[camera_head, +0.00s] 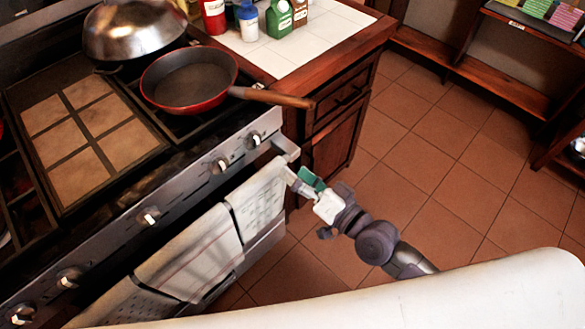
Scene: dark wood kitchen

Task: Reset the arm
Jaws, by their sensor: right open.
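My right gripper (306,184) is in the camera_head view, at the right end of the stove front. Its arm (377,243) comes up from the lower right, over the tiled floor. The gripper is open, with nothing seen between its fingers. It is close to the oven handle's right end and the hanging towel (258,203); I cannot tell whether it touches either. My left gripper is not in view.
The stove (150,215) fills the left, with a red frying pan (190,78) whose wooden handle sticks out over the front edge. A metal dome (135,30) sits behind it. Bottles stand on the white tiled counter (290,55). Floor (440,150) is clear to the right, before shelves (490,80).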

